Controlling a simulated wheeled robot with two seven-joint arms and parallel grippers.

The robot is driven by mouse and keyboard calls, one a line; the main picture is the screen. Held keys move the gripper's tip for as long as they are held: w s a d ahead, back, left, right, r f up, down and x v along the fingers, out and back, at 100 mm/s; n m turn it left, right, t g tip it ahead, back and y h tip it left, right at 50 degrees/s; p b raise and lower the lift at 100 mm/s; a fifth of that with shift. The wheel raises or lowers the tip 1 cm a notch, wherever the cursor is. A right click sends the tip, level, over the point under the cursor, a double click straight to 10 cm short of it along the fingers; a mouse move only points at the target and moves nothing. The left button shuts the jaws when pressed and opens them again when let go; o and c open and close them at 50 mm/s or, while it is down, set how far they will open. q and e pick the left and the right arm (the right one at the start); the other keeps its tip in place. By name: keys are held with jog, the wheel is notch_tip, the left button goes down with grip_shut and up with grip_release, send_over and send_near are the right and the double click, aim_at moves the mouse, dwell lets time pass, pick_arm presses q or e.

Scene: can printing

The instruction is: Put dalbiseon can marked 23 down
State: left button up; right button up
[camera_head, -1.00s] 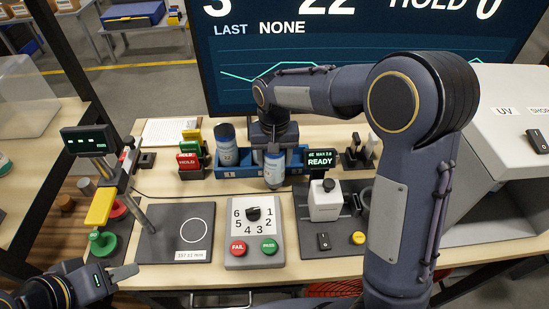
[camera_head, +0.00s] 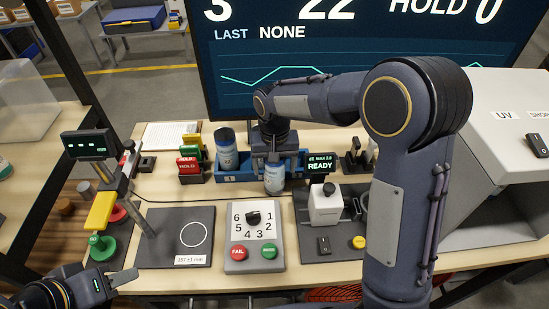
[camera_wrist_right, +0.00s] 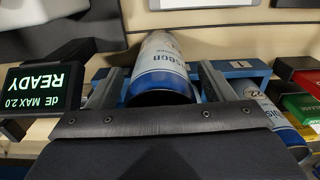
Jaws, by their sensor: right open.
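A white and blue can (camera_head: 274,179) is upright at the front of the right part of the blue rack (camera_head: 235,176). I cannot tell if it stands in a slot or in front of the rack; its number is not readable. My right gripper (camera_head: 273,161) is open with its fingers on both sides of the can. The right wrist view shows the can (camera_wrist_right: 165,62) between the two fingers (camera_wrist_right: 163,82). My left gripper (camera_head: 122,281) is low at the left, away from the can; its opening is unclear.
A second can (camera_head: 227,151), marked 22 in the wrist view (camera_wrist_right: 280,118), stands in the rack's left part. The READY device (camera_head: 326,204) is right of the can. The dial box (camera_head: 253,235) and circle plate (camera_head: 180,250) are in front. Red, yellow and green signs (camera_head: 189,164) stand left.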

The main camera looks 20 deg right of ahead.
notch_tip(320, 180, up, 12)
jog(key=shift+f+b, duration=0.25)
jog(key=shift+b, duration=0.15)
jog(key=shift+r, duration=0.4)
jog(key=s+d+r+t+y, duration=0.1)
jog(key=s+d+y, duration=0.1)
jog(key=s+d, duration=0.45)
jog(key=s+f+t+y, duration=0.1)
jog(key=s+f+t, duration=0.1)
jog(key=s, duration=0.7)
jog(key=s+f+t+y, duration=0.1)
jog(key=s+f+t, duration=0.1)
jog(key=s, duration=0.6)
jog(key=shift+s+d+f+t, duration=0.25)
jog(key=shift+s+f+t, duration=0.05)
jog(key=shift+s+f, duration=0.1)
jog(key=shift+o, duration=0.4)
jog(key=shift+s+f, duration=0.2)
jog(key=shift+f, duration=0.05)
